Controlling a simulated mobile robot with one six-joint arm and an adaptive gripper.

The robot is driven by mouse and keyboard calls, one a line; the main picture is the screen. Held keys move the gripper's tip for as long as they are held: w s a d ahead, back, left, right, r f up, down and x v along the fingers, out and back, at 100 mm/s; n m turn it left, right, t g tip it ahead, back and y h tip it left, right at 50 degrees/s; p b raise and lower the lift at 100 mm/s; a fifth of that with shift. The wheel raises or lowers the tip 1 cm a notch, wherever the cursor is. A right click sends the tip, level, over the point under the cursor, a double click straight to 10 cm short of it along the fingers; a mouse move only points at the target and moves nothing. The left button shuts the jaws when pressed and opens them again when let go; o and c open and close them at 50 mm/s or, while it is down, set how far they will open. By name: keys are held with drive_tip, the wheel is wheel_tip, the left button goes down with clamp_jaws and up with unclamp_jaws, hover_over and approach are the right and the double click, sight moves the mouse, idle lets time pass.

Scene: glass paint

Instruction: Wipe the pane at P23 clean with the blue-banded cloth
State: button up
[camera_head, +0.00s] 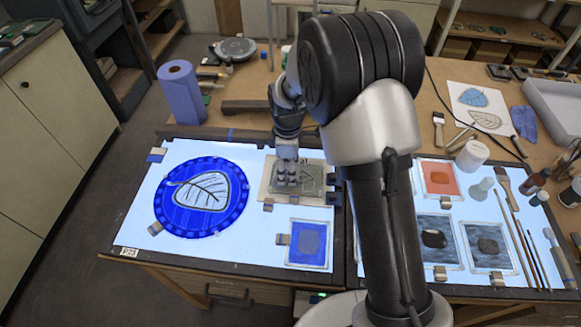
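A round blue pane (172,212) with a leaf drawn in its pale centre lies on the left lit panel. A small label reading P23 (128,252) sits at that panel's front left corner. My gripper (287,180) points down over a grey-green square piece (312,181) on a beige sheet, right of the round pane. I cannot tell whether the fingers touch the piece or hold anything, or whether they are open. I cannot make out a blue-banded cloth for certain.
A small blue pane (308,244) lies in front of my gripper. A blue paper roll (181,92) stands behind the left panel. The right panel holds an orange pane (440,178), dark panes, brushes and a white jar (472,155). The left panel's front strip is mostly clear.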

wheel_tip(320, 180, up, 5)
drive_tip(key=p, duration=0.3)
drive_tip(key=shift+d, duration=0.1)
idle(0.5)
drive_tip(key=b, duration=0.2)
hover_over(307, 174)
drive_tip(key=shift+r, duration=0.25)
wheel_tip(307, 174, down, 5)
drive_tip(key=b, duration=0.4)
drive_tip(key=shift+f, duration=0.15)
drive_tip(key=a, duration=0.3)
drive_tip(key=s+a+r, duration=0.1)
drive_tip(key=shift+a, duration=0.2)
drive_tip(key=shift+s+a, duration=0.1)
drive_tip(key=shift+a, duration=0.45)
drive_tip(key=shift+f, duration=0.1)
